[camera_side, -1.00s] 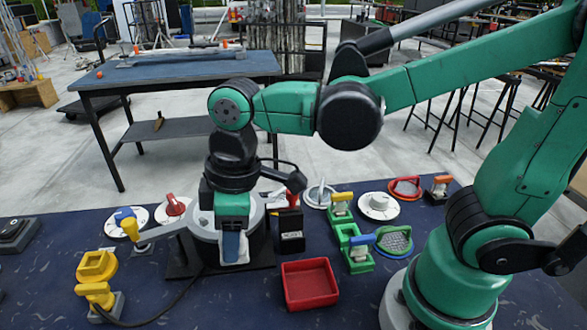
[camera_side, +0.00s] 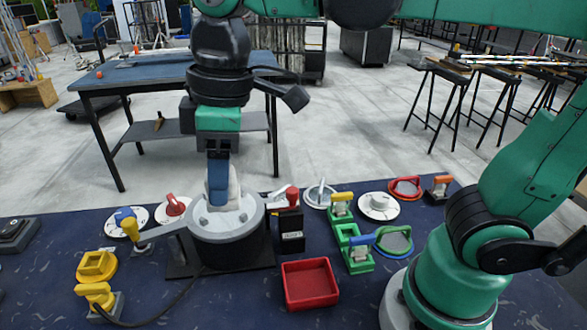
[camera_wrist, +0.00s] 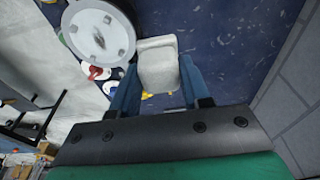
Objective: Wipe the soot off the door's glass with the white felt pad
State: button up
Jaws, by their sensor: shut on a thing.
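A round door (camera_side: 222,226) with a grey rim lies face up on its dark stand in the side view. In the wrist view the door's glass (camera_wrist: 84,30) is pale, with a dark soot-like smudge (camera_wrist: 99,41) near its middle. My gripper (camera_wrist: 156,85) is shut on the white felt pad (camera_wrist: 158,62), held between its blue fingers. In the side view my gripper (camera_side: 217,180) points down with the pad (camera_side: 235,187) over the door's far part and hides some of it. I cannot tell whether the pad touches the glass.
A black box with a red knob (camera_side: 291,232) stands close right of the door. A red tray (camera_side: 309,284), green fixtures (camera_side: 349,234) and a green-handled disc (camera_side: 394,241) lie further right. Yellow blocks (camera_side: 96,266) and a dark cable are at left.

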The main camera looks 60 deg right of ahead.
grip_shut()
send_over(244, 207)
notch_tip(244, 207, down, 3)
jog(key=shift+f, duration=2.95)
notch_tip(244, 207, down, 2)
jog(key=shift+w+a, duration=0.8)
jog(key=shift+w, duration=0.05)
jog(key=shift+w+a, duration=1.35)
jog(key=shift+w, duration=0.05)
jog(key=shift+s+d, duration=2.2)
jog(key=shift+s, duration=0.05)
notch_tip(244, 207, up, 8)
